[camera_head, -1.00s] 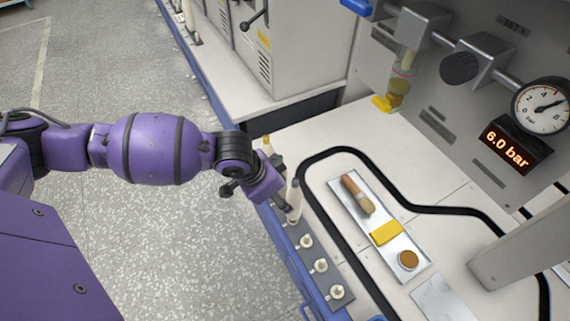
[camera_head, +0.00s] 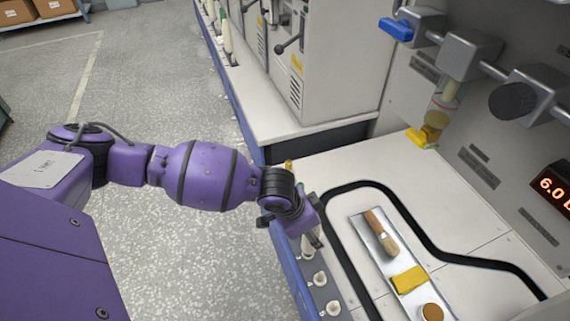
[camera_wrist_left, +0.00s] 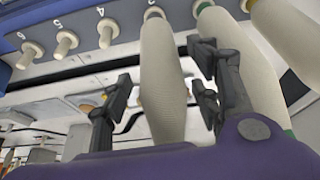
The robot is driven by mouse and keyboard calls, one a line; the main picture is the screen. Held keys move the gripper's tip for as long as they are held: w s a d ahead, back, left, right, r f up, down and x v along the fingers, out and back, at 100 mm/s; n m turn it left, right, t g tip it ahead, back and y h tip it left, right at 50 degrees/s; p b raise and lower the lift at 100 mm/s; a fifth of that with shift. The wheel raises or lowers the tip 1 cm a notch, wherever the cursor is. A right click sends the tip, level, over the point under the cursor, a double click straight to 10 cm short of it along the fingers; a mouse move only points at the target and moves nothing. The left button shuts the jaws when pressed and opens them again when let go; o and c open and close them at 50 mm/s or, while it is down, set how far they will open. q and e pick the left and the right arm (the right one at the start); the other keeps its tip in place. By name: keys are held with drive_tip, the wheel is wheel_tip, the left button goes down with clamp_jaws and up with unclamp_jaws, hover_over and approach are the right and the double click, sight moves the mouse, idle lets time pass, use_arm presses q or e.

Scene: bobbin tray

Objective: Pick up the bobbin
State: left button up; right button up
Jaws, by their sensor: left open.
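A cream, tapered bobbin (camera_wrist_left: 163,85) stands in the middle of the left wrist view, between the two fingers of my left gripper (camera_wrist_left: 160,73). The fingers are apart, one on each side of it, and I cannot tell whether either touches it. More cream bobbins (camera_wrist_left: 232,45) stand to the right of it. In the head view my left gripper (camera_head: 313,238) is at the tray's row of pegs, and its wrist hides most of the bobbins. My right gripper is not in view.
Empty pegs (camera_head: 320,280) line the tray near my gripper; they also show in the wrist view (camera_wrist_left: 66,43). A metal plate with a brush (camera_head: 381,232), a yellow block (camera_head: 409,280) and a round brown-topped piece (camera_head: 432,312) lies to the right on the worktop.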

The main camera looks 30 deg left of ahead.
use_arm(q)
drive_tip(key=shift+w+d+r, duration=0.1)
drive_tip(key=shift+w+r, duration=0.05)
drive_tip(key=shift+r, duration=0.05)
drive_tip(key=c, duration=1.3)
drive_tip(key=shift+r, duration=0.1)
